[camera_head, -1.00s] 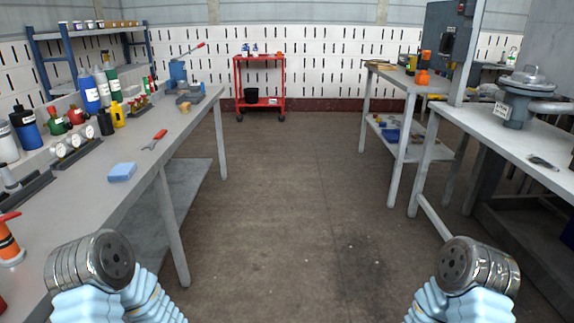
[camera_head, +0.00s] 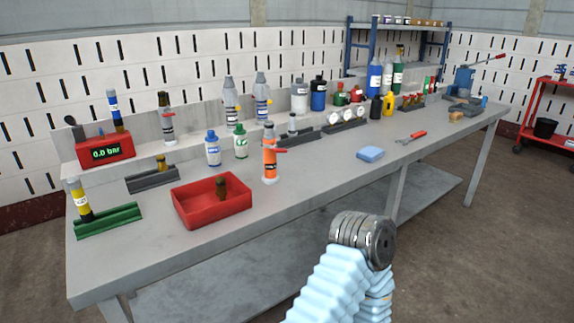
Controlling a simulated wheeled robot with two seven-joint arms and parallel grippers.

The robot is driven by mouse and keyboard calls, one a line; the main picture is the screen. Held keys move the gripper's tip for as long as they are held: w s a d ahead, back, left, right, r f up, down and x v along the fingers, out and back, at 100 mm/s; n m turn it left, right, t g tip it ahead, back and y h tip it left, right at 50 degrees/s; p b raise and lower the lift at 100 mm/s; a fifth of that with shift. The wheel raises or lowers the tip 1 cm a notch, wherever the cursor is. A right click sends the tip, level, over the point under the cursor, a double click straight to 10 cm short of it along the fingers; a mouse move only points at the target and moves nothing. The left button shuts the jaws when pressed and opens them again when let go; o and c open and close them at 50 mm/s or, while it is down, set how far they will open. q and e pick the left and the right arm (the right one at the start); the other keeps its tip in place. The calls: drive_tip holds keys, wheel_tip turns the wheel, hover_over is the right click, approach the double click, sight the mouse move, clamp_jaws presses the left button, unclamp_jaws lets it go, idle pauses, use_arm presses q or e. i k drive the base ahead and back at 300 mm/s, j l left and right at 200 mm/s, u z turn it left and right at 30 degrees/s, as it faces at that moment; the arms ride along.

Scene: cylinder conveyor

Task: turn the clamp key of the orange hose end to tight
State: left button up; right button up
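The orange hose end (camera_head: 270,164) stands upright on the grey workbench (camera_head: 330,185), just right of a red tray. It has an orange body with a white label, a grey upper part and a pale base. A small red clamp key (camera_head: 281,151) sticks out sideways to its right, roughly level. I cannot tell from its angle whether it is tight. Neither gripper is in view.
The red tray (camera_head: 188,217) holds a brown cylinder. A red gauge box (camera_head: 104,151) reads 0.0 bar. A green rack (camera_head: 108,222) holds a yellow cylinder. Bottles stand behind the hose end. The bench front is mostly clear.

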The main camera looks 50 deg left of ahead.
sight(276, 149)
drive_tip(key=u, duration=2)
